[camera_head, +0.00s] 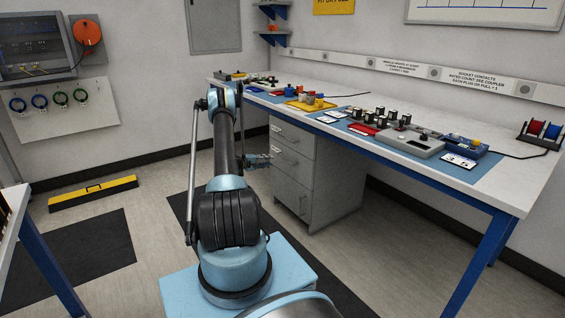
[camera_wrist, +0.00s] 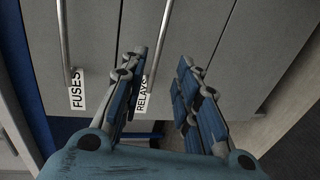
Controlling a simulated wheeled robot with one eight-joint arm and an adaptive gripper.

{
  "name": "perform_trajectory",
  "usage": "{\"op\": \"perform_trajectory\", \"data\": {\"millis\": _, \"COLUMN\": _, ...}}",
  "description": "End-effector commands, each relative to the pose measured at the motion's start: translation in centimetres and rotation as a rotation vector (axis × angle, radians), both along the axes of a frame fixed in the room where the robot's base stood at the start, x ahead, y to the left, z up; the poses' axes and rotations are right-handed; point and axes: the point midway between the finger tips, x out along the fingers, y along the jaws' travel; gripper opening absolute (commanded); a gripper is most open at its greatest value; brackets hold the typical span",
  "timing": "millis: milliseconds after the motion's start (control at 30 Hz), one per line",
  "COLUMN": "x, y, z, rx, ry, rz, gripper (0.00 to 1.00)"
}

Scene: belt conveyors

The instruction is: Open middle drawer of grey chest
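The grey chest (camera_head: 335,180) stands under the workbench, with a top drawer, a middle drawer (camera_head: 291,158) and a larger bottom drawer on its front. All look closed. My gripper (camera_head: 262,160) is in front of the chest at about middle drawer height. In the wrist view the chest front appears turned sideways. The middle drawer (camera_wrist: 185,25) carries a RELAYS label and a bar handle (camera_wrist: 161,42). My open gripper (camera_wrist: 163,60) has its fingers apart, with the handle between them in the picture, nearer the left finger. I cannot tell whether they touch. A FUSES label (camera_wrist: 77,90) marks the neighbouring drawer.
The workbench top (camera_head: 470,190) above the chest carries several parts and tools. Its blue leg (camera_head: 480,255) stands at the right. The floor left of my arm is mostly clear.

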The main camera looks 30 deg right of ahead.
Motion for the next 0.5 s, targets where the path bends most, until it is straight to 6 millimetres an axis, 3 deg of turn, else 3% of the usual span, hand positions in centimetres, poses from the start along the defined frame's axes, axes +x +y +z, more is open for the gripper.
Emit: {"op": "perform_trajectory", "data": {"millis": 500, "x": 0.7, "y": -8.9, "z": -1.8, "rx": 0.000, "ry": -0.001, "rz": -0.001, "gripper": 0.29}}
